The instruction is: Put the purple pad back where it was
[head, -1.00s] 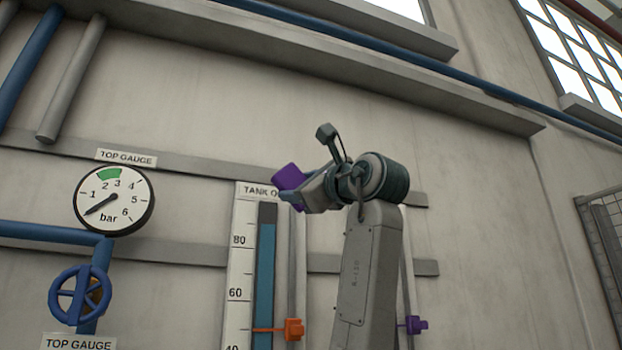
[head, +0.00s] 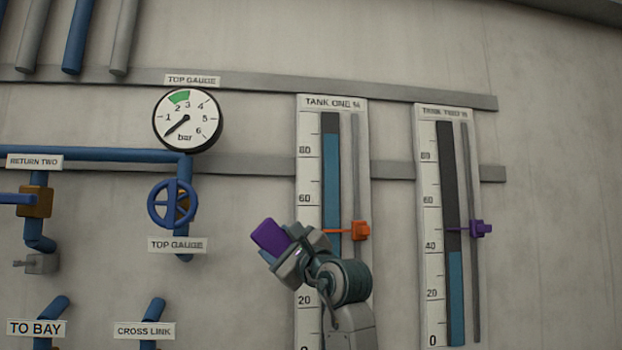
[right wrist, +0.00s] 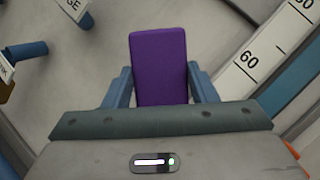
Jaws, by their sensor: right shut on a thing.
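The purple pad (head: 270,237) is a flat rectangular block. My right gripper (head: 282,250) is shut on it and holds it up in front of the wall, left of the lower part of the tank one scale. In the right wrist view the pad (right wrist: 160,66) stands out between the two blue fingers of the gripper (right wrist: 160,90), its far end free. The pad's lower end is hidden by the gripper. My left gripper does not show in any view.
The tank one scale (head: 308,222) with an orange pointer (head: 359,231) and the tank two scale (head: 427,200) with a purple pointer (head: 481,229) hang on the wall. A round gauge (head: 187,119), a blue valve wheel (head: 172,204) and pipes are at left.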

